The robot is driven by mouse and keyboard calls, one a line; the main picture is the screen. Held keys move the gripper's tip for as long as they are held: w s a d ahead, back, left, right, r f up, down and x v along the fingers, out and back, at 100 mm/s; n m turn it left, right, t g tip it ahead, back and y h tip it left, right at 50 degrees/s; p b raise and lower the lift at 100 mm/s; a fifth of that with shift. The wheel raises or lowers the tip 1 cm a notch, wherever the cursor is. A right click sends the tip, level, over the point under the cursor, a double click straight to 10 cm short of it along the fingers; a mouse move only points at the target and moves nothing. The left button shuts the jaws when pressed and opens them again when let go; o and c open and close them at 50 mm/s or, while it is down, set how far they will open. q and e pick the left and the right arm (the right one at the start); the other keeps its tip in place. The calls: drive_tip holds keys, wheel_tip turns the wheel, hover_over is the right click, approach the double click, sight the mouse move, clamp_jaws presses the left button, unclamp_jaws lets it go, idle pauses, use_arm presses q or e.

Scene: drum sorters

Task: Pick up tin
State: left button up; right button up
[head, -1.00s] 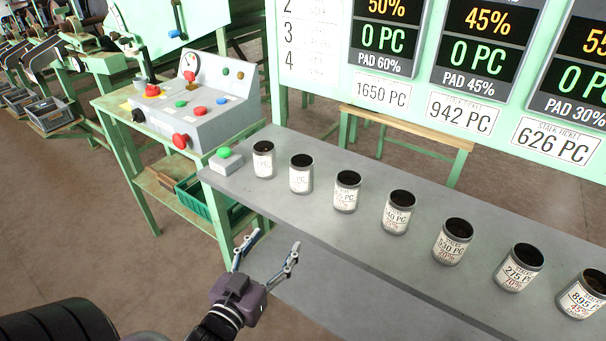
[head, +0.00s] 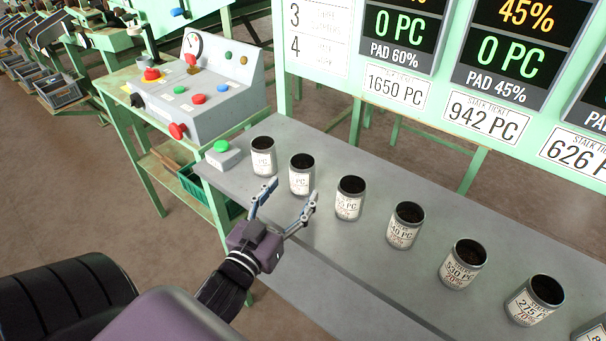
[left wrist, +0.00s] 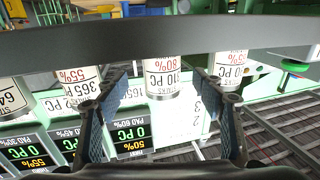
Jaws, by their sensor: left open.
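Several labelled tins with dark open tops stand upright in a row on the grey bench (head: 330,155). The leftmost tin (head: 263,158) is beside the green button box. The second tin (head: 302,176) stands just beyond my left gripper (head: 289,192), which is open and empty at the bench's front edge. In the left wrist view my left gripper (left wrist: 160,78) has its fingers spread, with a tin marked 80% (left wrist: 165,78) showing in the gap between them, apart from both. Further right in the head view are a third tin (head: 350,199) and a fourth tin (head: 405,226). My right gripper is not in view.
A small box with a green button (head: 222,154) sits at the bench's left end. A control console (head: 195,95) with red knobs stands left of it. Green-framed display boards (head: 505,60) rise behind the bench. A dark band (left wrist: 160,35) crosses the left wrist view.

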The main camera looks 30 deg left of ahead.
sight(297, 183)
use_arm(q)
drive_tip(key=w, duration=0.2)
drive_tip(key=w+p, duration=0.1)
drive_tip(key=w, duration=0.1)
drive_tip(key=shift+a+r, duration=0.1)
drive_tip(key=shift+a, duration=0.25)
drive_tip(key=shift+w, duration=0.3)
drive_tip(key=shift+w+a, duration=0.1)
drive_tip(key=c, duration=1.3)
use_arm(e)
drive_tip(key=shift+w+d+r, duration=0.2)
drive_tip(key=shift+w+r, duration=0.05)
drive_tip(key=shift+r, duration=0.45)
use_arm(q)
drive_tip(key=shift+r, duration=0.15)
drive_tip(key=shift+r+p, duration=2.55)
drive_tip(key=shift+r, duration=7)
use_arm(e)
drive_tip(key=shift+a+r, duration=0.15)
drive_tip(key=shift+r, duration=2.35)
